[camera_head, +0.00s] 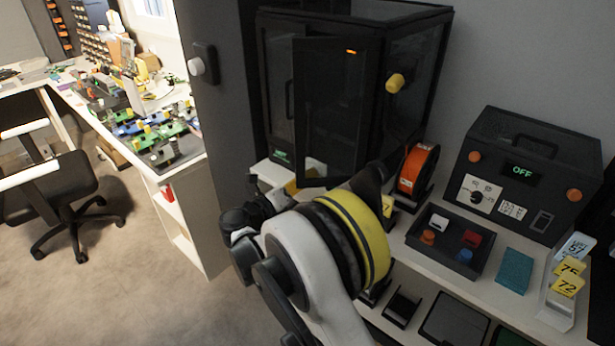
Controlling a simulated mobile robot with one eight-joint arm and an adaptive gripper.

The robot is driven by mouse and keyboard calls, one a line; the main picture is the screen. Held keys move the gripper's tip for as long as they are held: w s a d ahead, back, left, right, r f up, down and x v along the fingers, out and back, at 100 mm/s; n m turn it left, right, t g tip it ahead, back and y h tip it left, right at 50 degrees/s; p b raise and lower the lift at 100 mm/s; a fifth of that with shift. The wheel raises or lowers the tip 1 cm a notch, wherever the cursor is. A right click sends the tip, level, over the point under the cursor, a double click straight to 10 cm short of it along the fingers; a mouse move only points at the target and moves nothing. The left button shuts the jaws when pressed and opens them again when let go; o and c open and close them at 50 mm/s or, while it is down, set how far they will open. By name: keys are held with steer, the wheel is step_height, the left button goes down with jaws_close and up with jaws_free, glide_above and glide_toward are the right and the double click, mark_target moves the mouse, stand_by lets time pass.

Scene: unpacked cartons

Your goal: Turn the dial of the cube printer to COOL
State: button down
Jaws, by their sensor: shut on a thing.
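The cube printer (408,40) is a dark-framed cabinet with clear panels at the back centre. A dark front panel (335,115) stands at an angle, with an orange mark near its top. A small green-lit display (281,154) shows low on the printer's front, too small to read. I cannot make out the printer's dial or its setting; my arm covers part of the lower front. My gripper (262,205) is dark and partly hidden by my own arm, low in front of the printer. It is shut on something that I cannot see.
An orange spool (417,170) stands right of the printer. Further right are a dark box (530,160) reading OFF, a black tray (450,243) with coloured pieces, a teal block (515,270) and numbered tags (570,268). A cluttered bench (182,165) and chair (60,180) are left, with open floor between.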

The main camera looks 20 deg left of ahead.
steer(key=shift+r, duration=0.1)
steer(key=c, duration=1.2)
jaws_free()
steer(key=shift+o, duration=0.2)
steer(key=v, duration=1.2)
